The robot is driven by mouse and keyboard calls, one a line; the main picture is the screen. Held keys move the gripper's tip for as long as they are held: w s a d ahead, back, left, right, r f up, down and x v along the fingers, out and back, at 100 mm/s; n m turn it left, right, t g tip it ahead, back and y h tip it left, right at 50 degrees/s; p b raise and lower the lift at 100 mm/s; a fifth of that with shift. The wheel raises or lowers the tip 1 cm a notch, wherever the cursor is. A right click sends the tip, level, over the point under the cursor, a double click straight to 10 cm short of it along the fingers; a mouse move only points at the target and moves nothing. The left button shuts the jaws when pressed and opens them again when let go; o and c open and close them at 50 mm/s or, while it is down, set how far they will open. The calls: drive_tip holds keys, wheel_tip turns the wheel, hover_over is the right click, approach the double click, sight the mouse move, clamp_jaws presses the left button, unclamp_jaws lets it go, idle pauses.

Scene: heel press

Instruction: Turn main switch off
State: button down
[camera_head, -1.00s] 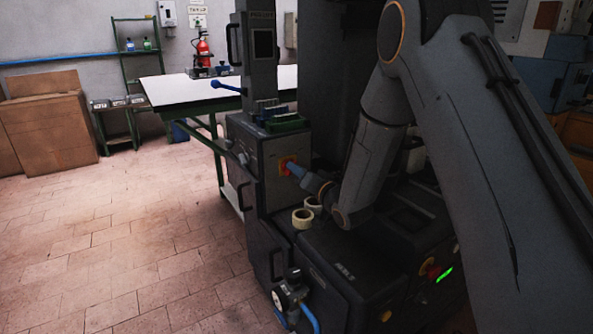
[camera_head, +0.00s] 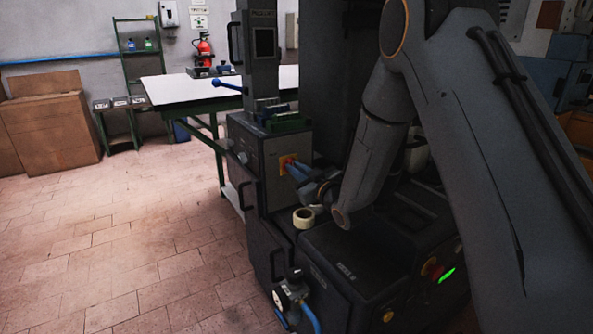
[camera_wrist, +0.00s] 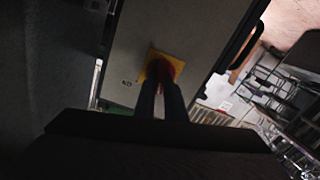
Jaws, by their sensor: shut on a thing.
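The main switch (camera_head: 284,160) is a red knob on a yellow-orange plate on the side face of the dark grey machine cabinet (camera_head: 262,166). In the wrist view the red knob (camera_wrist: 161,71) sits on its yellow plate (camera_wrist: 180,64) with the fingers at it. My gripper (camera_head: 291,167) is at the switch, its two blue-grey fingers closed on the knob. In the wrist view my gripper (camera_wrist: 161,90) reaches up to the knob, and its fingertips cover part of it. The exact angle of the knob is hard to read.
A roll of tape (camera_head: 303,218) lies on the machine's ledge below my wrist. A green tray (camera_head: 288,122) sits on top of the cabinet. A pressure gauge unit (camera_head: 290,292) with blue hose sticks out low at the front. The tiled floor to the left is clear.

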drive_tip(key=n+b, duration=0.1)
drive_tip(key=n, duration=0.4)
drive_tip(key=shift+a+n, duration=0.1)
drive_tip(key=shift+n, duration=0.3)
idle(0.4)
drive_tip(key=c, duration=1.8)
unclamp_jaws()
drive_tip(key=shift+s+f, duration=0.1)
drive_tip(key=v, duration=0.7)
drive_tip(key=shift+s+d, duration=0.25)
drive_tip(key=shift+s, duration=0.05)
